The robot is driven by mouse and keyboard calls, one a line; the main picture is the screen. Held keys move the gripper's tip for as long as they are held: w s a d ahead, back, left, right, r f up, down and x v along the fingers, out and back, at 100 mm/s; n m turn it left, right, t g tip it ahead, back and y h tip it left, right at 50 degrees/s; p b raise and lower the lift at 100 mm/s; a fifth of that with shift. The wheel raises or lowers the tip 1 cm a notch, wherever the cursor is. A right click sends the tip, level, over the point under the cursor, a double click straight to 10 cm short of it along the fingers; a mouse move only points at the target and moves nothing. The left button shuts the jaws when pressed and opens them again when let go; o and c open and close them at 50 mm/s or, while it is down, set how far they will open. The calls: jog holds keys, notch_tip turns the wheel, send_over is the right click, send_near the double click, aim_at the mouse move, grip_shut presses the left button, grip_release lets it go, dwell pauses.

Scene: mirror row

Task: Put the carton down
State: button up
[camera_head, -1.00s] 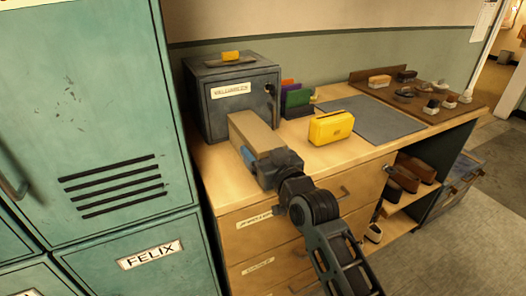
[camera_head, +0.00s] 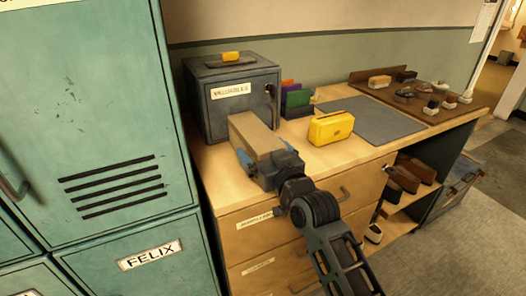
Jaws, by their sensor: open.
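The carton (camera_head: 255,135) is a long tan box on the wooden counter (camera_head: 222,185), in front of the grey metal box. My gripper (camera_head: 263,158) is at the carton's near end. Its blue-tipped jaws are open; one finger shows at the carton's left side and a little blue shows at its right side. The carton lies between the fingers. Its underside is hidden, but it appears to rest on the counter.
A grey metal box (camera_head: 232,105) stands behind the carton. A yellow case (camera_head: 331,128) is to the right, beside a grey mat (camera_head: 375,120). Coloured files (camera_head: 297,100) stand behind. Green lockers (camera_head: 110,130) rise close on the left.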

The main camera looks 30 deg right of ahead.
jog(key=s, duration=1.1)
jog(key=shift+s+b, duration=0.4)
jog(key=shift+f, duration=0.1)
jog(key=s+a+f+g, duration=0.1)
jog(key=s+f, duration=0.3)
jog(key=s, duration=1)
jog(key=s+a+f+g, duration=0.1)
jog(key=s+f, duration=0.2)
jog(key=s, duration=1.1)
jog(key=s+a+r+g, duration=0.1)
jog(key=s+r, duration=0.2)
jog(key=s, duration=0.7)
jog(key=shift+r, duration=0.2)
